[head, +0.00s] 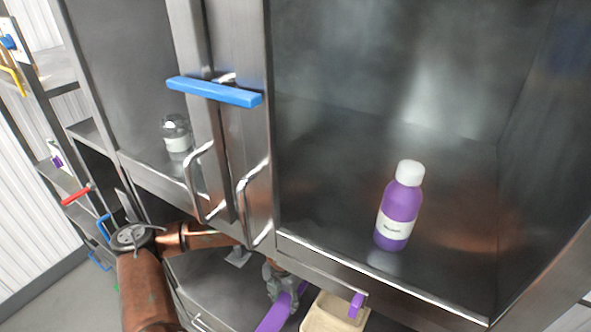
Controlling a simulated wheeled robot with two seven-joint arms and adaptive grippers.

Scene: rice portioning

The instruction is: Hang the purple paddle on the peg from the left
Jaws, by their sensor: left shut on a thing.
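My left gripper (278,284) is at the bottom middle of the head view, below the cabinet's lower edge. It is shut on a long flat purple paddle (273,318), which slants down and left and runs out of the frame. A short purple piece (356,305) shows to the right of the gripper, beside a beige container; I cannot tell whether it is a peg or part of something else. My right gripper is not in view.
A purple bottle with a white cap (398,212) stands in the steel cabinet. A blue bar (215,92) lies across the door frames above the handles (200,182). A glass jar (176,136) stands left. The beige container (333,314) is right of the gripper. A rack with coloured hooks, one red (76,194), stands far left.

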